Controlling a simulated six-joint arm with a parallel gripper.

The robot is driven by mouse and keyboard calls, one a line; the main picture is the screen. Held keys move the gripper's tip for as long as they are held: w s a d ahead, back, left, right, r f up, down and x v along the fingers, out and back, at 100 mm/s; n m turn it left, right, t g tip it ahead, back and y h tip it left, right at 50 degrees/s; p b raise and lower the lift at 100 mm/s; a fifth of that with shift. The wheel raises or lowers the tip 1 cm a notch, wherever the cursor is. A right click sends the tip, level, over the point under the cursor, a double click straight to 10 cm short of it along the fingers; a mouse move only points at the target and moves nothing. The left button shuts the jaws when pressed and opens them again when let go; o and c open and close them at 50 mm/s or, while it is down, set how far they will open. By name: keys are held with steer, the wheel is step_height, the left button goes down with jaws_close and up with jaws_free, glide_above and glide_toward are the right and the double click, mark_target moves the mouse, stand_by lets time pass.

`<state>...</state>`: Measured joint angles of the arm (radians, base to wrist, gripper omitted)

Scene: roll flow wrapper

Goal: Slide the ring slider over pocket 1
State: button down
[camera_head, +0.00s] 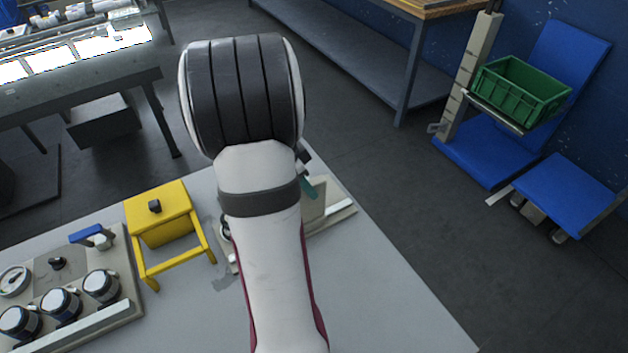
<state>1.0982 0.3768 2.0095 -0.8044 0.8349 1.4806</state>
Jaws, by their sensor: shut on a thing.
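My own arm, with its thick dark-banded joint, fills the middle of the view and hides my gripper. A light beige fixture (335,211) lies on the grey table behind the arm, with its right end showing and an upright block on it. A small dark part and a teal part (309,188) stick out at the arm's right edge above this fixture; I cannot tell what they belong to. More of the fixture's edge and a small round part show left of the arm. I cannot make out the ring slider or pocket 1.
A yellow stand (165,220) with a black knob is left of the arm. A beige panel (126,262) with a gauge, a blue-handled valve and several dark round knobs is at lower left. The table (390,305) is clear at right. A green crate (520,92) stands beyond.

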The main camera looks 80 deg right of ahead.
steer(key=c, duration=0.7)
jaws_free()
steer(key=shift+r, duration=0.1)
steer(key=v, duration=1.5)
steer(key=shift+w+r, duration=0.1)
steer(key=shift+r, duration=0.2)
steer(key=shift+a, duration=0.1)
